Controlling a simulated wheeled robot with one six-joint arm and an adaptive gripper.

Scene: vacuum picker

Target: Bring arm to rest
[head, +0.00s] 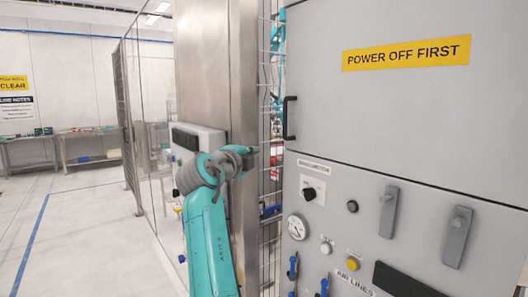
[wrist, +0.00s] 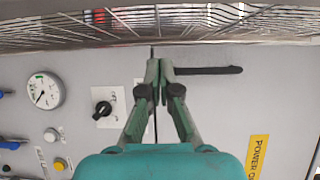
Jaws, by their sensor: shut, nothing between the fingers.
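My gripper (wrist: 159,72) shows in the wrist view with its two fingers together, shut and empty. In the head view my teal arm rises in the middle, and my gripper (head: 250,157) points right, in front of a steel column. In the wrist view the grey cabinet front lies beyond the fingers. A black handle (wrist: 205,71) appears just right of the fingertips there; I cannot tell whether they touch it.
The large grey cabinet (head: 400,110) fills the right side, with a black handle (head: 289,118), a gauge (head: 297,227), a rotary switch (head: 309,194) and grey levers (head: 389,212). A steel column (head: 203,70) and mesh fence stand behind my arm. Open floor (head: 95,240) lies left.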

